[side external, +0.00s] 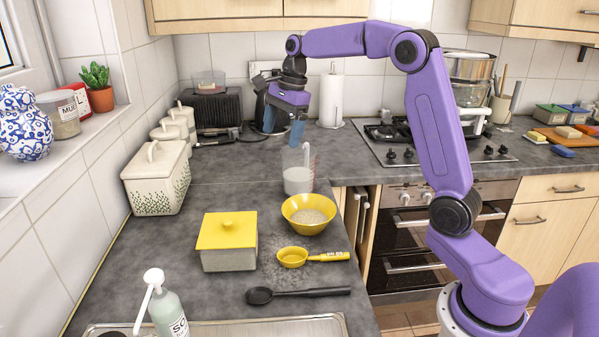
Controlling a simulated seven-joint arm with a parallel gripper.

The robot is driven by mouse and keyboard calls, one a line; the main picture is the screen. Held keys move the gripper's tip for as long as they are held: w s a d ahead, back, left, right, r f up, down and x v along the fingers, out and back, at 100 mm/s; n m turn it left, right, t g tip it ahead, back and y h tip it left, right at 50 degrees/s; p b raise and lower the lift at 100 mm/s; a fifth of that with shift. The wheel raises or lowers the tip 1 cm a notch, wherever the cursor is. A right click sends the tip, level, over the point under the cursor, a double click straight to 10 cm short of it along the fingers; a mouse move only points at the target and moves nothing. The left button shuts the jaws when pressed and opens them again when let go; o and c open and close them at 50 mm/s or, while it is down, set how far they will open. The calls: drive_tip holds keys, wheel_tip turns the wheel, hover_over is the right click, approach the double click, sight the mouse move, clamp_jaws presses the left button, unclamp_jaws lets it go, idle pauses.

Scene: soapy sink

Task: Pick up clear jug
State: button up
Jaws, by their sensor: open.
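The clear jug (299,178) stands upright on the grey worktop near its right edge, behind the yellow bowl. It has red markings and white contents in its lower part. My gripper (296,143) points down with its blue fingers open, at the height of the jug's rim. The fingertips overlap the jug's top in this view; I cannot tell whether they are over it, inside it or behind it. Nothing shows held between them.
A kettle (268,112) and paper roll (331,98) stand behind. Worktop left of the jug is clear.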

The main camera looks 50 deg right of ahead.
drive_tip(key=w+d+m+t, duration=0.1)
drive_tip(key=w+d+m, duration=0.3)
drive_tip(key=d+m, duration=0.55)
drive_tip(key=m, duration=0.3)
approach(305, 151)
drive_tip(key=shift+t+h, duration=0.3)
drive_tip(key=x, duration=0.3)
drive_tip(key=d+x, duration=0.1)
drive_tip(key=x, duration=0.7)
drive_tip(key=shift+w+d+f, duration=0.25)
drive_tip(key=shift+w+d, duration=0.1)
drive_tip(key=shift+w, duration=0.05)
